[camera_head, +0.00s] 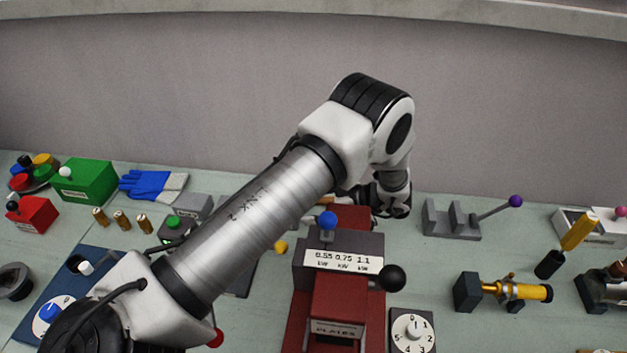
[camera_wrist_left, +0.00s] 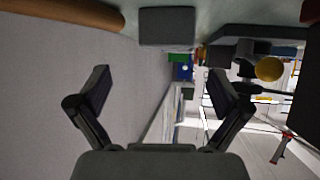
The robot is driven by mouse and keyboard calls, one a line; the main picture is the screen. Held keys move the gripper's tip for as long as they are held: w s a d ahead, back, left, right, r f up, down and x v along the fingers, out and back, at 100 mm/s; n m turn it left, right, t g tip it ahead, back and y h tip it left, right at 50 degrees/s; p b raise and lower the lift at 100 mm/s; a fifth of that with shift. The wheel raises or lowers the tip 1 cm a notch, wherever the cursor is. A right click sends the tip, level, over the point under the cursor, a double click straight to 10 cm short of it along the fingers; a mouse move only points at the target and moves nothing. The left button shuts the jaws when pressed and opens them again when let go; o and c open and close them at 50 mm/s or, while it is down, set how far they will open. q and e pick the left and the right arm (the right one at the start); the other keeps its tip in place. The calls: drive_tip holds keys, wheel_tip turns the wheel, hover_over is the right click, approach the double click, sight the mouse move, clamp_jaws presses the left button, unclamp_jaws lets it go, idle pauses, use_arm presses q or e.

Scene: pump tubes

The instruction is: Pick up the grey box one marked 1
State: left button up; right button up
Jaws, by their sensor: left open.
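A grey box (camera_head: 193,205) stands on the table left of my left arm, near the blue glove; no clear number can be read on it. A plain grey block (camera_wrist_left: 167,26) shows at the top middle of the left wrist view, ahead of the fingers; it looks like the same box, but I cannot be sure. My left gripper (camera_wrist_left: 163,96) is open and empty, its two fingers apart and clear of the block. My right gripper is not in view.
A green box (camera_head: 87,181) and a blue glove (camera_head: 152,185) lie at the back left. Brass cylinders (camera_head: 121,221) stand in front of them. A dark red machine with a black knob (camera_head: 391,278) stands at the middle. A grey bracket (camera_head: 451,220) is to the right.

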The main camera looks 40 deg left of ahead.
use_arm(q)
drive_tip(key=s+a+p, duration=0.1)
drive_tip(key=a, duration=0.1)
drive_tip(key=s+a+f+p, duration=0.1)
drive_tip(key=s+a+p, duration=0.1)
drive_tip(key=shift+s+a, duration=0.15)
drive_tip(key=shift+a, duration=0.1)
drive_tip(key=shift+a+f+p, duration=0.3)
drive_tip(key=shift+a+f, duration=0.6)
drive_tip(key=shift+f, duration=0.1)
drive_tip(key=shift+a+f, duration=0.15)
drive_tip(key=shift+a, duration=0.05)
drive_tip(key=shift+d, duration=0.1)
drive_tip(key=c, duration=1.4)
